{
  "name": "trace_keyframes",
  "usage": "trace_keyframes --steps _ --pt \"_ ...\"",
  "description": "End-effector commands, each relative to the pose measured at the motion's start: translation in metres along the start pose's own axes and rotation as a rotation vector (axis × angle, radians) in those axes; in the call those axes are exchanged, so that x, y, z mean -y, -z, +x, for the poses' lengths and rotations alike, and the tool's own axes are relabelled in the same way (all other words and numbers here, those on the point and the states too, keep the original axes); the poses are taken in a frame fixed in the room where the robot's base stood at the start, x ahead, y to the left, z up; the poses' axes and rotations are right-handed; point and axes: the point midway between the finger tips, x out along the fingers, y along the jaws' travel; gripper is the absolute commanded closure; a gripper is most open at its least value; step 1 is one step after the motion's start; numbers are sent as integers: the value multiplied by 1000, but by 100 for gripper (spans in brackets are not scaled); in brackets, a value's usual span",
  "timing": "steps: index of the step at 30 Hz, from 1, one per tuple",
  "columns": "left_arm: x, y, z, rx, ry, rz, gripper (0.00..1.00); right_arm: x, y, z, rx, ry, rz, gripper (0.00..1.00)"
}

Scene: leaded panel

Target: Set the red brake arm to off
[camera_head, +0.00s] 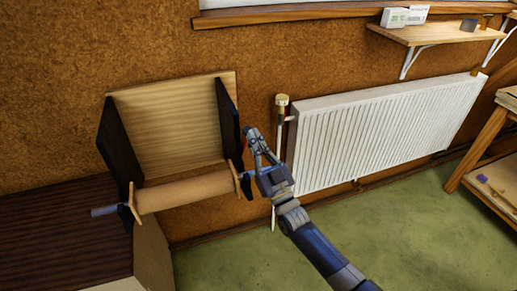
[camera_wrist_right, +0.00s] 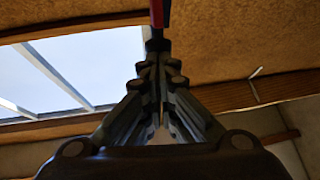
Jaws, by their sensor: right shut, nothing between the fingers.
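The red brake arm shows in the head view only as a small red bit (camera_head: 245,140) beside the right dark side plate (camera_head: 228,117) of the roller stand, mostly hidden by my right gripper. In the right wrist view a red and dark bar (camera_wrist_right: 166,13), likely the brake arm, rises at the top centre just beyond the fingertips. My right gripper (camera_head: 253,135) is shut and empty, fingers pointing up, close beside the red bit. It also shows in the wrist view (camera_wrist_right: 157,50); I cannot tell whether it touches the bar. My left gripper is not in view.
The stand holds a brown roller (camera_head: 187,191) with a handle (camera_head: 104,211) at its left, by a dark cabinet top (camera_head: 60,240). A white radiator (camera_head: 375,135) with a valve (camera_head: 282,105) stands right of my gripper. Green floor (camera_head: 400,235) is clear at lower right.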

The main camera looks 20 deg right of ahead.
Motion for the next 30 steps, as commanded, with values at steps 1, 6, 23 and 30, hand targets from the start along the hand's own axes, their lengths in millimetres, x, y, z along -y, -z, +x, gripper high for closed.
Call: trace_keyframes --steps 1,6,23,30 --pt "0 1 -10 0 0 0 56 -1 7 11 21 -1 5 100" --pt "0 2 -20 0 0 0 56 -4 6 30 124 0 21 100" --pt "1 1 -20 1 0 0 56 -8 1 50 121 0 19 100" --pt "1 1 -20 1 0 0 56 -8 1 50 121 0 19 100"
